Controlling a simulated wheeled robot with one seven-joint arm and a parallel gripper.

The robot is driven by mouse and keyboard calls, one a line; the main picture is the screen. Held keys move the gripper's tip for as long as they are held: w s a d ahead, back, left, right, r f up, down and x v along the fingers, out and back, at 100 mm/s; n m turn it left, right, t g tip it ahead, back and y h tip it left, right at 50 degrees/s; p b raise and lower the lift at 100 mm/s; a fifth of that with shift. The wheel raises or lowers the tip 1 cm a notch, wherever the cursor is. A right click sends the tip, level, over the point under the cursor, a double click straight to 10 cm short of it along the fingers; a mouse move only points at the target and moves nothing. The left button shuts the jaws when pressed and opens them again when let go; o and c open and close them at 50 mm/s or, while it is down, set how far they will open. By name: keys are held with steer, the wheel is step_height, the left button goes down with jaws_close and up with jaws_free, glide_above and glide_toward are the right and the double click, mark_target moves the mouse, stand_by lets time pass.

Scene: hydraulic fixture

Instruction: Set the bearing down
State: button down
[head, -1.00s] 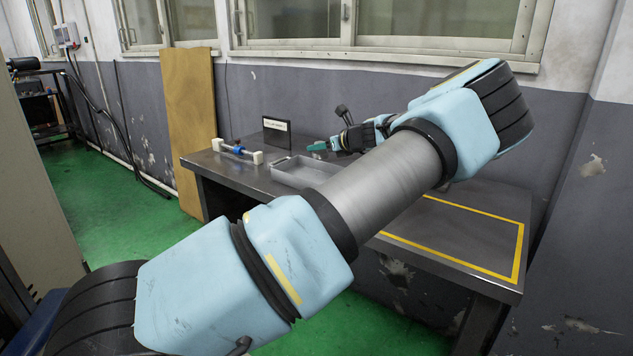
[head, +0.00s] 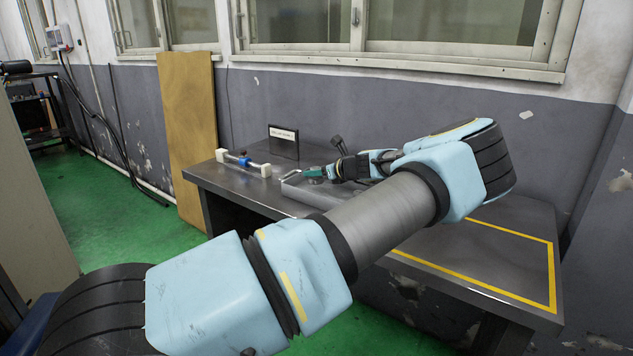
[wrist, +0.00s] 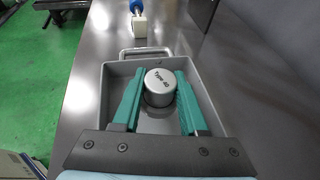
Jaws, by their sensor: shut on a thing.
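The bearing (wrist: 159,90) is a short grey cylinder marked "Type 40" on its top face. My gripper (wrist: 159,74) has teal fingers on either side of it and is shut on it. In the wrist view, the bearing appears upright within the outline of a grey tray (wrist: 108,88) with a handle. I cannot tell whether it touches the tray floor. In the head view, my gripper (head: 318,172) is low over the tray (head: 292,190), and my arm hides part of the tray.
The tray stands on a dark metal table (head: 235,188). A blue-and-white fixture (head: 242,161) lies to its left, with a small sign (head: 284,140) behind. A yellow-outlined area (head: 500,255) on the right of the table looks clear.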

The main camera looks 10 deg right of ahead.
mark_target(322, 182)
steer(key=shift+f+p, duration=0.35)
steer(key=shift+f, duration=1.45)
steer(key=shift+c, duration=2.2)
jaws_free()
steer(key=shift+s+d, duration=0.1)
steer(key=b+v, duration=0.3)
steer(key=v, duration=0.9)
steer(key=shift+b, duration=0.35)
